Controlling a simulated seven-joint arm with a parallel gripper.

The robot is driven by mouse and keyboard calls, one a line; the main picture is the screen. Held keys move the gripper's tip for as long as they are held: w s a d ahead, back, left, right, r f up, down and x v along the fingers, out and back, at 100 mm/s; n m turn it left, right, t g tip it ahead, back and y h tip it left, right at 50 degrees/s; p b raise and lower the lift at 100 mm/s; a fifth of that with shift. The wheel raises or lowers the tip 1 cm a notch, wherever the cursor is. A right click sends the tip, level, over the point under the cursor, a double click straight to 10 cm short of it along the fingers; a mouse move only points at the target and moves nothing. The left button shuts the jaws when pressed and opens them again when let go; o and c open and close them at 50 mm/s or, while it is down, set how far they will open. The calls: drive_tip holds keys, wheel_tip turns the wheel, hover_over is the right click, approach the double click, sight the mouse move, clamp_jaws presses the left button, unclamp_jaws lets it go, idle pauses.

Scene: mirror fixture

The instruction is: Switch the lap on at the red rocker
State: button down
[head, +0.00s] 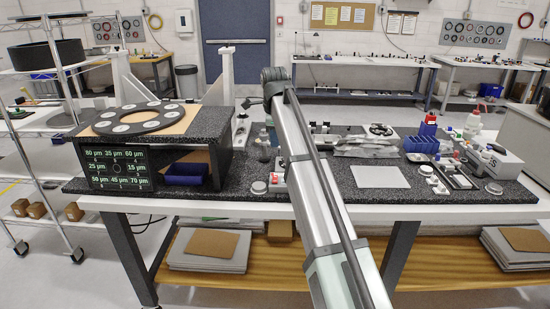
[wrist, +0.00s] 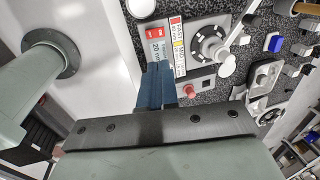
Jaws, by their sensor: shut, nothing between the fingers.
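In the wrist view my gripper (wrist: 156,88) is shut, its two blue-grey fingers together and empty. In the head view my arm hides the gripper and most of this area.
The dark speckled bench top (head: 235,180) carries a black cabinet with a lit size display (head: 117,168) at left. At right are a blank grey plate (head: 381,176), a blue bin (head: 421,145), bottles and trays. Small blocks stand right of the unit in the wrist view.

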approach(275, 177)
drive_tip(key=f, duration=0.3)
drive_tip(key=w+f, duration=0.1)
drive_tip(key=f, duration=0.2)
drive_tip(key=shift+w+f, duration=0.2)
drive_tip(key=shift+f, duration=0.15)
drive_tip(key=shift+d+f, duration=0.1)
idle(0.4)
drive_tip(key=shift+w+f, duration=0.1)
drive_tip(key=shift+f, duration=0.1)
